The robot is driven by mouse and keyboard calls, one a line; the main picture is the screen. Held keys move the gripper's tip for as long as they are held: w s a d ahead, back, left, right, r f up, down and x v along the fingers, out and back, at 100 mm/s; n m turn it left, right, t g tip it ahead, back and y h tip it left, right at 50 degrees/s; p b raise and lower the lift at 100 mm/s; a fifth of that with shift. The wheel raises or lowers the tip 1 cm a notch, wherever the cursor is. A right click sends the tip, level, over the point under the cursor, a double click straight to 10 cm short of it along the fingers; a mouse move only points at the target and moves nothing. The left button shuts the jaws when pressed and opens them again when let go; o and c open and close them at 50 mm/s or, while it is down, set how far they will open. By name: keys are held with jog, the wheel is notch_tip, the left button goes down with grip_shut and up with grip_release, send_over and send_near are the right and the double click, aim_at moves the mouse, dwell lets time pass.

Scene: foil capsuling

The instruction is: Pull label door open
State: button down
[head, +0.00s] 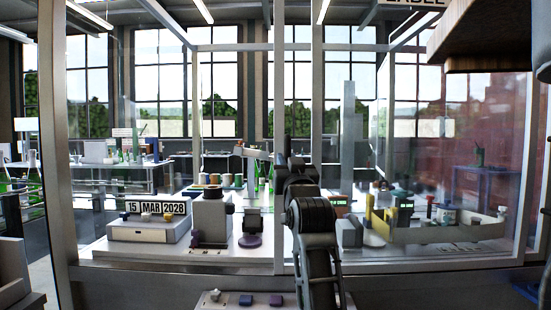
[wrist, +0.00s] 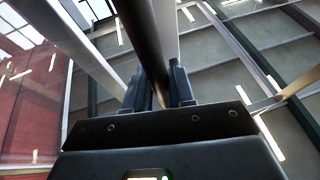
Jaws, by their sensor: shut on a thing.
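The label door (head: 317,60) is a tall clear panel with a grey metal frame, below a partly cut-off LABEL sign (head: 412,3) in the head view. My gripper (head: 283,155) is at the middle uprights, and my arm hides part of them. In the wrist view my gripper (wrist: 156,88) has its two fingers on either side of a dark upright bar (wrist: 147,40), seemingly the door handle. The fingers are shut on it. Pale metal uprights run close to the bar. I cannot tell whether the door is ajar.
Behind the glass, a bench holds a date block (head: 156,208) reading 15 MAR 2028, a grey machine (head: 211,218) and a yellow tray (head: 400,236). A wooden block-like overhang (head: 490,30) is at the upper right. A small shelf with coloured knobs (head: 245,299) is low in front.

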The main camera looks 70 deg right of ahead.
jog(key=shift+s+d, duration=0.2)
jog(key=shift+s, duration=0.3)
jog(key=c, duration=1.1)
grip_release()
jog(key=shift+o, duration=0.2)
jog(key=b+v, duration=0.1)
jog(key=v, duration=0.6)
jog(key=shift+s+a+f+b, duration=0.15)
jog(key=shift+a+f+b, duration=0.05)
jog(key=shift+a+b, duration=0.2)
